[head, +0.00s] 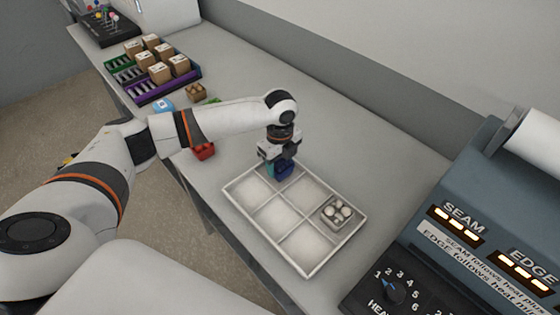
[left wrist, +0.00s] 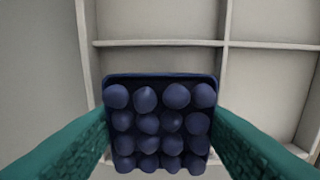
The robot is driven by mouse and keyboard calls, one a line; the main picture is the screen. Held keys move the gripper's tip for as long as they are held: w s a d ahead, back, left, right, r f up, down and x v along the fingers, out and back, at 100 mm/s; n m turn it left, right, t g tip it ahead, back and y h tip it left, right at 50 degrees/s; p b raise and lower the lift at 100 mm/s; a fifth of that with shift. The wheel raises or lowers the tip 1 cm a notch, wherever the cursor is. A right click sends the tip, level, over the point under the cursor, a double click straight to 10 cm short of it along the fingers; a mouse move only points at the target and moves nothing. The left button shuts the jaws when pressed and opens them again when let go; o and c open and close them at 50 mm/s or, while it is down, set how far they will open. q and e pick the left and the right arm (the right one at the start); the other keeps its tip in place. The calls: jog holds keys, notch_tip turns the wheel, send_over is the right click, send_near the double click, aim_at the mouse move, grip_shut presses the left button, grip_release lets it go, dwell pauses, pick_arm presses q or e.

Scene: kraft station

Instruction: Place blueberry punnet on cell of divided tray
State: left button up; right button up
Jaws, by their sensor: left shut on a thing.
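The blueberry punnet (head: 285,170) is a small dark blue tray of round berries. My left gripper (head: 278,167) is shut on it, with teal fingers on either side. The punnet fills the lower middle of the left wrist view (left wrist: 160,124), berries facing the camera. The white divided tray (head: 295,268) lies on the bench, with several square cells. In the head view the punnet is at the tray's far left end, over or in the cell there; I cannot tell whether it touches the floor. The left wrist view shows tray dividers (left wrist: 160,43) beyond it. My right gripper is not in view.
A red item (head: 203,151) and a small brown punnet (head: 196,93) lie behind my arm. Crates with brown boxes (head: 160,73) stand farther back. A sealing machine (head: 470,225) is at right.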

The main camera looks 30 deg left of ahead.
aim_at(280, 161)
pick_arm(q)
jog(key=shift+f, duration=0.2)
jog(key=o, duration=0.7)
notch_tip(280, 161, up, 12)
jog(key=b, duration=0.2)
jog(key=shift+r, duration=0.1)
dwell(0.4)
